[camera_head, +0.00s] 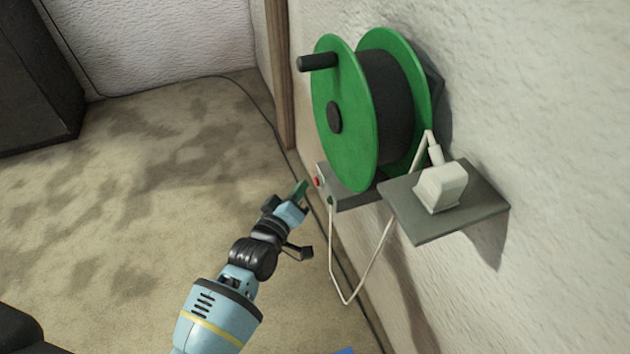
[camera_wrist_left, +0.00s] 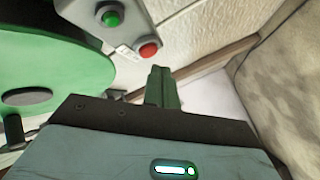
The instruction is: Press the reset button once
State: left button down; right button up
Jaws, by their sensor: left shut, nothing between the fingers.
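A grey box (camera_head: 352,196) on the wall under the cable reel carries a red button (camera_head: 318,181). In the left wrist view the same box has a green button (camera_wrist_left: 111,18) and a red button (camera_wrist_left: 148,51), with a small label between them too blurred to read. I cannot tell which one is the reset button. My left gripper (camera_head: 300,189) is shut and empty. Its green fingertips (camera_wrist_left: 161,75) are just left of the red button in the head view, seemingly a small gap apart. My right gripper is not in view.
A green cable reel (camera_head: 345,115) with a black crank handle (camera_head: 317,62) stands above the box. A grey shelf (camera_head: 465,222) holds a white plug (camera_head: 441,187). A white cord (camera_head: 368,265) hangs below.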

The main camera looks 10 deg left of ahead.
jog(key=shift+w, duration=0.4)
pick_arm(q)
jog(key=shift+w+d, duration=0.1)
jog(key=shift+d, duration=0.05)
jog(key=shift+w+d, duration=0.15)
jog(key=shift+d, duration=0.1)
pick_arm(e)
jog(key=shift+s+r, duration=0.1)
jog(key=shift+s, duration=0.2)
